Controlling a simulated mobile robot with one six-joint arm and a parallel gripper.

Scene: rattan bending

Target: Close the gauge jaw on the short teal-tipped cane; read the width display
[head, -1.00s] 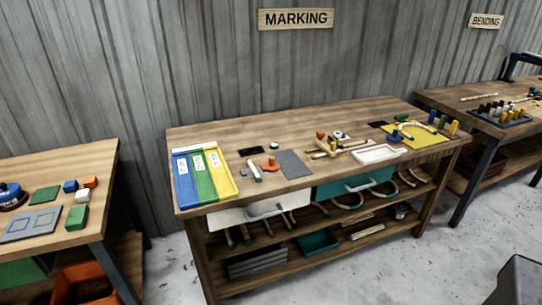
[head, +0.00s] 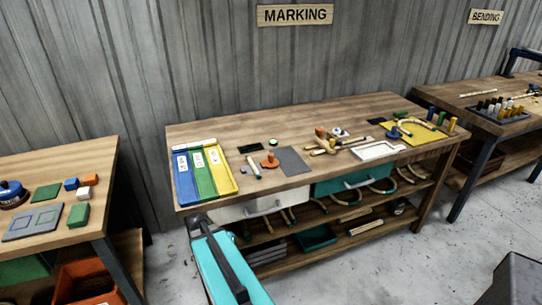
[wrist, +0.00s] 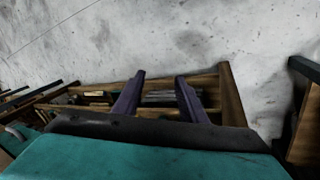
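The marking bench (head: 230,137) stands in the middle of the head view. A short pale rod with a dark or teal tip (head: 254,169) lies near its front edge; it is too small to be sure it is the teal-tipped cane. An orange piece with a knob (head: 270,161) is just right of it. A small black panel (head: 249,148) lies behind; no reading is legible. I cannot make out a gauge jaw clearly. My gripper (wrist: 158,88) shows two purple fingers, apart and empty, over the lower shelves. In the head view my teal arm is low before the bench's left front.
A blue, green and yellow tray (head: 206,174) is at the bench's left end. A grey mat (head: 293,161), white tray (head: 379,150) and yellow mat (head: 418,134) lie rightward. Two drawers sit below the top. Open floor (head: 400,262) lies in front.

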